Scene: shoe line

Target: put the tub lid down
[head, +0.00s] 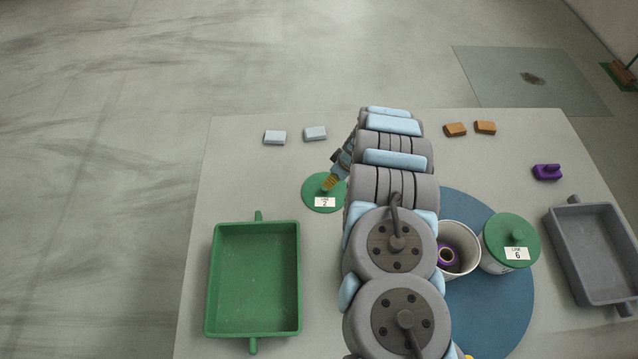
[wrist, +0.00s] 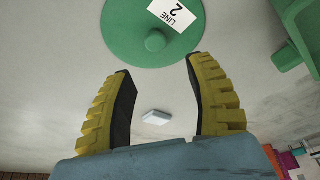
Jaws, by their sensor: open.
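The green tub lid (head: 311,190) with a "LINE 2" label lies knob up, apparently flat on the table, left of my arm in the head view. In the wrist view the lid (wrist: 118,30) and its round knob (wrist: 155,41) show just beyond my fingertips. My gripper (wrist: 160,67) is open, with nothing between its yellow fingers; they look apart from the knob. In the head view my gripper (head: 329,183) is at the lid and partly covers it. An open white tub (head: 472,236) with a purple ring-shaped thing inside stands right of my arm.
A tub with a green "LINE 6" lid (head: 511,240) stands beside the open tub on a blue round mat (head: 490,325). A green tray (head: 211,285) is at left, a grey tray (head: 580,206) at right. Small blocks (head: 275,137) line the table's back. Bare table surrounds the lid's left.

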